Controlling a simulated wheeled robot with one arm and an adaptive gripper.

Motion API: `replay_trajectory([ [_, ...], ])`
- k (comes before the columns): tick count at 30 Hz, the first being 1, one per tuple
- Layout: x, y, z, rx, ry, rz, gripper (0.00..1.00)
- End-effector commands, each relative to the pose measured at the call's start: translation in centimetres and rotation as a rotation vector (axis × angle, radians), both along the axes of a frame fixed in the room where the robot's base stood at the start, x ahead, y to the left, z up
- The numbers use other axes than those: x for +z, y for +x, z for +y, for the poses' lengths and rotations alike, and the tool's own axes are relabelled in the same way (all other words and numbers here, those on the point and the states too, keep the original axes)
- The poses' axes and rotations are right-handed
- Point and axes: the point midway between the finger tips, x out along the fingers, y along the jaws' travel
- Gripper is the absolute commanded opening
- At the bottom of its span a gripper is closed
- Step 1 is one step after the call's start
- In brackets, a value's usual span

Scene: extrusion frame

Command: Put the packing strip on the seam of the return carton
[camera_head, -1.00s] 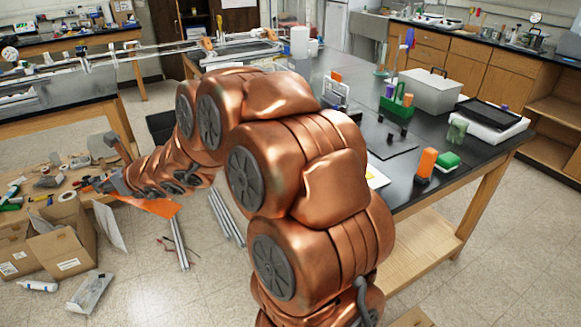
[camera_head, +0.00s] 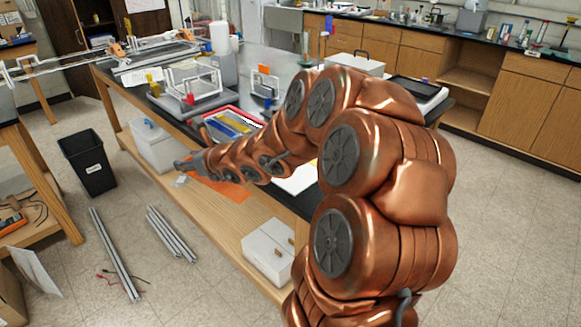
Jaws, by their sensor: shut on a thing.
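My gripper (camera_head: 184,164) is at the end of the copper arm, in front of the near side of the black-topped bench. It is small and seen from behind; its fingers are shut. A flat orange piece (camera_head: 232,191), which appears to be the packing strip, shows below my wrist and is partly hidden by the arm. The contact at the fingers is too small to make out. A brown cardboard carton (camera_head: 10,303) is cut off at the lower left edge. I cannot tell whether it is the return carton, and no seam shows.
The black-topped bench (camera_head: 262,60) carries racks and a red-edged tray (camera_head: 235,122). A white bin (camera_head: 152,145) and a white box (camera_head: 268,250) stand on its lower shelf. A black bin (camera_head: 88,163) and metal bars (camera_head: 115,252) are on the floor. The right floor is clear.

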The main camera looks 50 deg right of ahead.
Motion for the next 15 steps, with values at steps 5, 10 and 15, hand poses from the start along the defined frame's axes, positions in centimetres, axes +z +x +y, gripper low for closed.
replay_trajectory([
  [5, -2.0, -3.2, -5.9, -0.079, 0.004, -0.004, 0.21],
  [10, -2.6, -5.7, -9.5, -0.128, 0.004, -0.004, 0.21],
  [15, -2.9, -7.1, -11.2, -0.153, 0.001, -0.003, 0.21],
])
